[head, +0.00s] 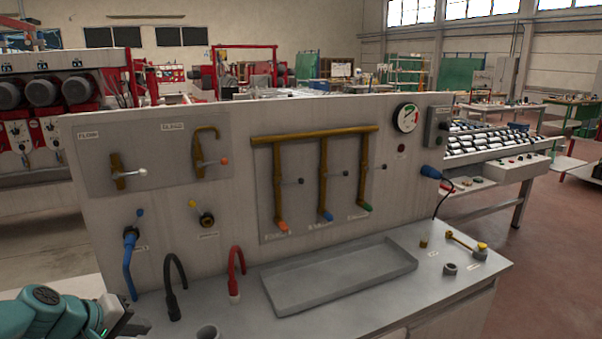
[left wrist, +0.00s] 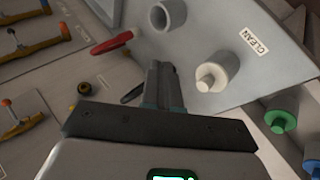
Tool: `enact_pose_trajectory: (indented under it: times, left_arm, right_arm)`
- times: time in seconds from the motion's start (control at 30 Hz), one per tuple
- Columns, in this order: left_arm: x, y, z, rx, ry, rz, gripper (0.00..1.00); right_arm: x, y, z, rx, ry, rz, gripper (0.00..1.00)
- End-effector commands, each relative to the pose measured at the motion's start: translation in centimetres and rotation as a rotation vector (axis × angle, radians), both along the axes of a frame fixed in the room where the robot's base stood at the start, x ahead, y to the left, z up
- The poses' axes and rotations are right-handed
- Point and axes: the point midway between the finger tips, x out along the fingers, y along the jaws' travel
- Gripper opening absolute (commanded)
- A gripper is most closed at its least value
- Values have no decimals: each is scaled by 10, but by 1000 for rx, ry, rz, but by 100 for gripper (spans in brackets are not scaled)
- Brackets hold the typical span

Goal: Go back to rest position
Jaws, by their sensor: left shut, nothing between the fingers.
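My left gripper (head: 132,322) is at the lower left corner of the head view, with its teal arm coming in from the left. It is low in front of the panel's left part. In the left wrist view its two fingers (left wrist: 158,84) are together, with nothing between them. Beyond the fingertips are a grey open socket (left wrist: 168,14) and a grey fitting with a pale end (left wrist: 214,72), beside a CLEAN label (left wrist: 253,39). My right gripper is in neither view.
A grey panel (head: 100,240) with brass valves stands ahead. Blue (head: 128,265), black (head: 172,285) and red (head: 236,272) hoses rise near my left gripper. A shallow tray (head: 340,272) lies on the bench right of them.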

Motion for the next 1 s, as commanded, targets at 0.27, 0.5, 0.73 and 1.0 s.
enact_pose_trajectory:
  times: [0.27, 0.5, 0.73, 1.0]
  left_arm:
    - [-45, -95, -188, 120, 262, -177, 0]
    - [-152, -190, -301, 219, 387, -459, 0]
    - [-236, -242, -333, 231, 403, -658, 0]
    - [-248, -248, -335, 228, 399, -685, 0]
  right_arm:
    - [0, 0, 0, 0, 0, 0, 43]
    - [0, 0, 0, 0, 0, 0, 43]
    - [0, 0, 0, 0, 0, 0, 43]
    - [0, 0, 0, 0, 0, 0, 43]
